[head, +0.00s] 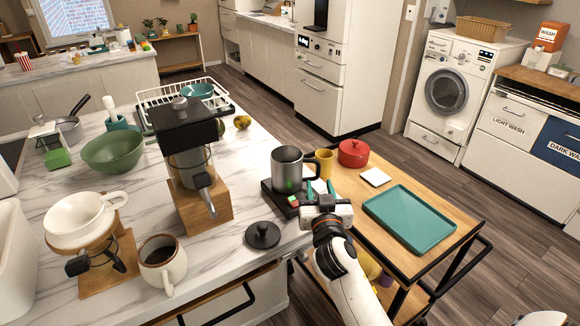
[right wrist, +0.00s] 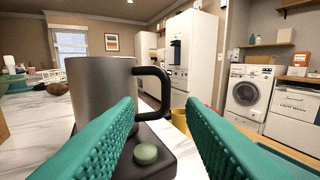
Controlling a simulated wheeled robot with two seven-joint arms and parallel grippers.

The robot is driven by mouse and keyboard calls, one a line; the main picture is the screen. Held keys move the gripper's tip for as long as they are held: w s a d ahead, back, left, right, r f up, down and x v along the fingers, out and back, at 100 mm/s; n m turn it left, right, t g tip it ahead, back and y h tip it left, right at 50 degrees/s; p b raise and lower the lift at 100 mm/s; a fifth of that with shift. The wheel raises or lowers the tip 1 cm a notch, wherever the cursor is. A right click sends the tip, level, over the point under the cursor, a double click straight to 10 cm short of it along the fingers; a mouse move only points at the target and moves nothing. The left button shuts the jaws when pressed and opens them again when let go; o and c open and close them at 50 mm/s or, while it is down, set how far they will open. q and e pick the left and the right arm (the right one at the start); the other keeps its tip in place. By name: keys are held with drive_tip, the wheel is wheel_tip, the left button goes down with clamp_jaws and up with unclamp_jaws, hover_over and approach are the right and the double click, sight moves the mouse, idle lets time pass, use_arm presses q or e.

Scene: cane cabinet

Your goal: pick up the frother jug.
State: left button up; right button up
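The frother jug (head: 286,170) is a dark grey metal jug standing upright on a black base (head: 275,199) near the right end of the marble counter. Its black handle points right, toward my right gripper. My right gripper (head: 320,184) is open and empty, with teal fingers, just in front of the handle. In the right wrist view the jug (right wrist: 98,95) stands behind the left finger, and its handle (right wrist: 163,92) shows in the gap between the fingers. I cannot tell whether a finger touches it. My left gripper is not in view.
A black lid (head: 262,235) lies on the counter in front of the base. A coffee grinder (head: 187,140) stands to the left, with a mug (head: 163,263) nearer. A wooden cart on the right holds a yellow cup (head: 324,163), red pot (head: 353,153) and teal tray (head: 410,220).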

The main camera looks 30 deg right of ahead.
sight(319, 168)
drive_tip(key=p+x, duration=0.1)
drive_tip(key=x, duration=0.3)
drive_tip(key=shift+w+d, duration=0.2)
drive_tip(key=shift+w, duration=0.1)
drive_tip(key=shift+w+d+r+p, duration=0.25)
drive_tip(key=shift+w+d+p, duration=0.2)
drive_tip(key=shift+w, duration=0.1)
drive_tip(key=shift+w+d+r+p, duration=0.2)
drive_tip(key=shift+w+d+p, duration=0.2)
drive_tip(key=shift+w, duration=0.2)
drive_tip(key=shift+w+d+f, duration=0.15)
drive_tip(key=shift+w+d, duration=0.05)
drive_tip(key=shift+w, duration=0.25)
drive_tip(key=shift+w+d+f, duration=0.15)
drive_tip(key=shift+w+d, duration=0.1)
drive_tip(key=shift+w, duration=0.4)
clamp_jaws()
use_arm(q)
drive_tip(key=shift+g, duration=0.3)
drive_tip(key=s+r, duration=0.3)
drive_tip(key=shift+a, duration=0.35)
